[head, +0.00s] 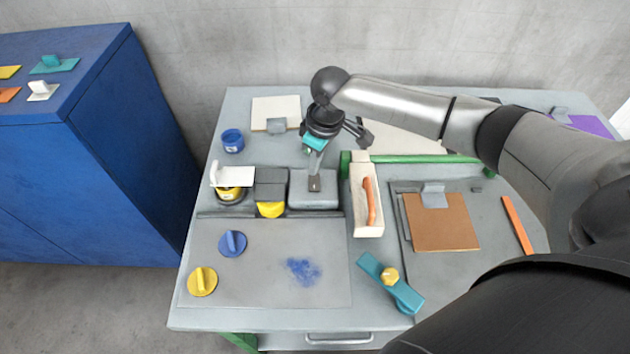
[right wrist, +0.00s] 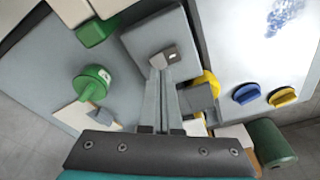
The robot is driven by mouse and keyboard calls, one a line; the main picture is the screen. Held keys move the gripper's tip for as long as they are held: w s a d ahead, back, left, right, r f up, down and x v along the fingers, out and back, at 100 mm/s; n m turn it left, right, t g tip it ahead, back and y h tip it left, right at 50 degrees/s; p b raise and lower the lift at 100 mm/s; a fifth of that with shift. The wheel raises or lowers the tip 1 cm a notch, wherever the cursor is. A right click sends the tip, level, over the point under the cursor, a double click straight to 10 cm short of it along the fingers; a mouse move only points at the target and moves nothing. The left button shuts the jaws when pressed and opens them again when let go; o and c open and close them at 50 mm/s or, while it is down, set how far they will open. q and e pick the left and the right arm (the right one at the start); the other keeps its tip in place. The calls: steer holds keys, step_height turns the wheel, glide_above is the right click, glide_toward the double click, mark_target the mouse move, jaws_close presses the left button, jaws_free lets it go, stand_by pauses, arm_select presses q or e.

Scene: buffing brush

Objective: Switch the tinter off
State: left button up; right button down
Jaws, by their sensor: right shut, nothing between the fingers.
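A grey box (head: 314,202), which looks like the tinter, stands on the bench near its middle. A small brownish switch plate (head: 315,184) with a pale part sits on its top; it also shows in the right wrist view (right wrist: 165,56). My right gripper (head: 315,174) points down at this plate. Its fingers are together and empty, and the tips are at or just above the plate; I cannot tell if they touch. In the right wrist view the closed fingers (right wrist: 160,72) end beside the plate. My left gripper is not in view.
Left of the box are a dark grey block with a yellow part (head: 270,208) and a yellow pot (head: 229,194) under a white plate. A cream tray (head: 366,222) with an orange handle stands close right. A green round knob (right wrist: 92,82) shows in the wrist view. The front mat (head: 300,240) is mostly clear.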

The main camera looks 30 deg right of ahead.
mark_target(315, 180)
steer(key=shift+s+f+b, duration=0.1)
steer(key=shift+f+b, duration=0.45)
steer(key=shift+f, duration=0.9)
stand_by(1.1)
step_height(315, 180, up, 7)
steer(key=p, duration=0.8)
steer(key=shift+r, duration=0.1)
stand_by(0.4)
